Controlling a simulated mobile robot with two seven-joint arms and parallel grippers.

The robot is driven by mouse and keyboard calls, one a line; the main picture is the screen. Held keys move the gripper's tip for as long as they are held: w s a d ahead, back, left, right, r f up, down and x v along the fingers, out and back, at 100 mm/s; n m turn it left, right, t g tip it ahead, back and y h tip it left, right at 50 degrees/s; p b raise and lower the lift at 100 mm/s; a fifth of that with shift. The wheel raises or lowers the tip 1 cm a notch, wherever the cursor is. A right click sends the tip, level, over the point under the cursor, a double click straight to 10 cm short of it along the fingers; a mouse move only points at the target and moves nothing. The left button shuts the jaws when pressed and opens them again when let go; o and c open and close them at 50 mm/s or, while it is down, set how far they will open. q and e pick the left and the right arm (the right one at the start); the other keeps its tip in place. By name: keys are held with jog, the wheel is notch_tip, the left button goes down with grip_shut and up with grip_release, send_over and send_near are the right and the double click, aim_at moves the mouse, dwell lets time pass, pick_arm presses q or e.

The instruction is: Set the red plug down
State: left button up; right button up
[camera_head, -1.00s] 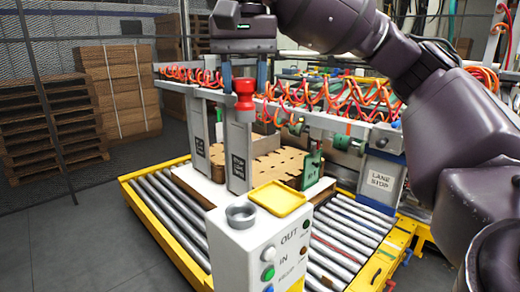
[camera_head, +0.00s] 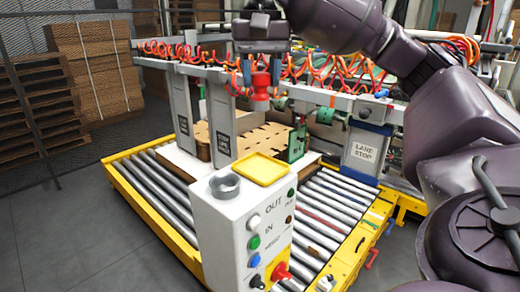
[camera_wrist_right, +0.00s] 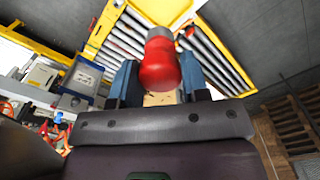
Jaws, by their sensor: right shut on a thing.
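My right gripper (camera_head: 261,75) points down from the upper middle of the head view. It is shut on the red plug (camera_head: 261,87), which hangs upright in the air. The plug also shows between the blue fingers in the right wrist view (camera_wrist_right: 160,66). Below it in the head view is the white control box (camera_head: 228,225), with a yellow tray (camera_head: 262,169) and a round grey cup (camera_head: 225,187) on its top. The plug is apart from both. My left gripper is in neither view.
A rail with coiled orange hoses (camera_head: 325,90) runs behind the plug. A grey post (camera_head: 222,135) stands left of it. Roller conveyors (camera_head: 340,215) with yellow frames surround the box. A green bracket (camera_head: 297,143) stands near brown blanks behind the tray.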

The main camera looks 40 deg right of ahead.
notch_tip(320, 180, down, 13)
jog(key=shift+f, duration=0.1)
jog(key=shift+f+b, duration=0.1)
jog(key=shift+b, duration=0.2)
jog(key=shift+f, duration=0.15)
jog(key=o, duration=0.9)
jog(key=shift+o, duration=0.2)
